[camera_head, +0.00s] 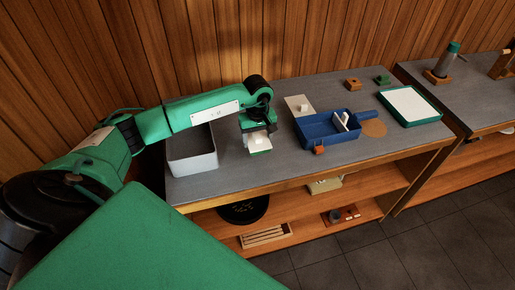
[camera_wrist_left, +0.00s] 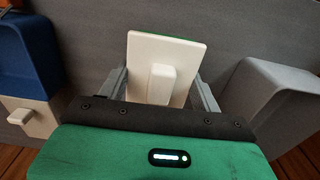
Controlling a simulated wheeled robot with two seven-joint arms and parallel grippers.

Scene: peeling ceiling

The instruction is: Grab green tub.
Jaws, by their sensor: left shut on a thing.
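The green tub (camera_head: 260,151) shows in the head view on the grey counter, below my left gripper, with a white top and a white block-shaped knob. In the left wrist view its white top (camera_wrist_left: 186,60) fills the middle, with a thin green edge at the far side. My left gripper (camera_head: 258,131) points down over the tub; its two grey fingers show on either side of it in the left wrist view (camera_wrist_left: 162,88), shut on it. I cannot tell whether the tub rests on the counter or is slightly raised. My right gripper is not in view.
A grey open bin (camera_head: 192,166) stands left of the tub. A blue tray (camera_head: 318,141) with a white piece in it stands to the right. Wood panelling is behind.

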